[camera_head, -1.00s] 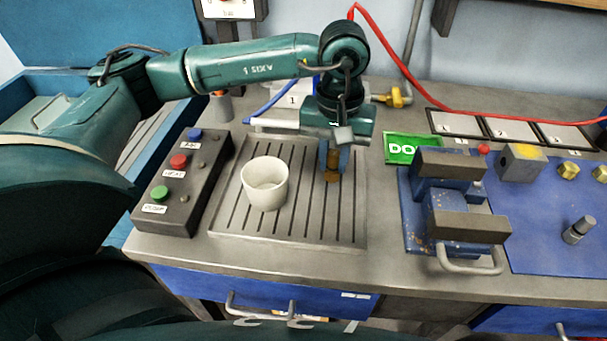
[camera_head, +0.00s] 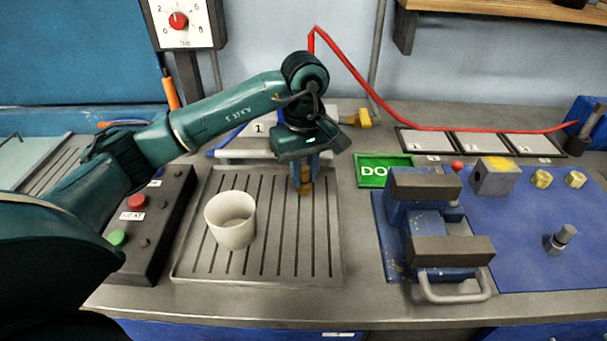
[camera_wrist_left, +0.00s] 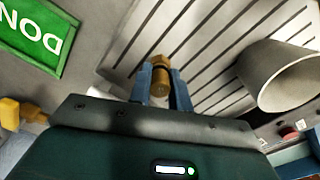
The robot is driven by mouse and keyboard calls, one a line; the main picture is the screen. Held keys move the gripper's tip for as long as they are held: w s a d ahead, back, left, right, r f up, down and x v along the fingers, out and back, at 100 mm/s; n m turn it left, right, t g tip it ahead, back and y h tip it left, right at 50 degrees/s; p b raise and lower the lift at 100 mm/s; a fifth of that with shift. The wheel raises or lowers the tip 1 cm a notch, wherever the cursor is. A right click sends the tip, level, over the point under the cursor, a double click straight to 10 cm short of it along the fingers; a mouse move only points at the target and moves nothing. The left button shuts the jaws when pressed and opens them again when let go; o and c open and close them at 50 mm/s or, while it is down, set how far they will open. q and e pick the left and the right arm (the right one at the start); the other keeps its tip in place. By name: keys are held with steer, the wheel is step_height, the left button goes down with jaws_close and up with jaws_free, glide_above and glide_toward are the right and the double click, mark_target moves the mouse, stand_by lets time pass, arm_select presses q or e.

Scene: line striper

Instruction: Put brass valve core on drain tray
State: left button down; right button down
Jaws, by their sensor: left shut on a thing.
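The brass valve core (camera_head: 305,180) is a small brass cylinder between the fingers of my left gripper (camera_head: 306,174). The gripper is shut on it and points down over the back right part of the drain tray (camera_head: 291,262). The drain tray is a grey slotted plate on the bench. In the left wrist view the valve core (camera_wrist_left: 161,76) sticks out beyond the blue fingertips, with the tray's slots behind it. I cannot tell whether its lower end touches the tray. My right gripper is not in view.
A white cup (camera_head: 231,220) stands on the tray, left of the gripper. A dark button box (camera_head: 150,225) is at the left. A green sign (camera_head: 384,171) and a blue vise (camera_head: 430,225) stand to the right. A red hose (camera_head: 365,85) runs behind. The tray's front right is clear.

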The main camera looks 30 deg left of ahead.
mark_target(304, 168)
arm_select(q)
steer(key=shift+f, duration=0.55)
steer(key=shift+f, duration=0.2)
steer(key=c, duration=1.3)
jaws_free()
steer(key=shift+r, duration=0.1)
steer(key=shift+r, duration=0.15)
step_height(304, 168, up, 12)
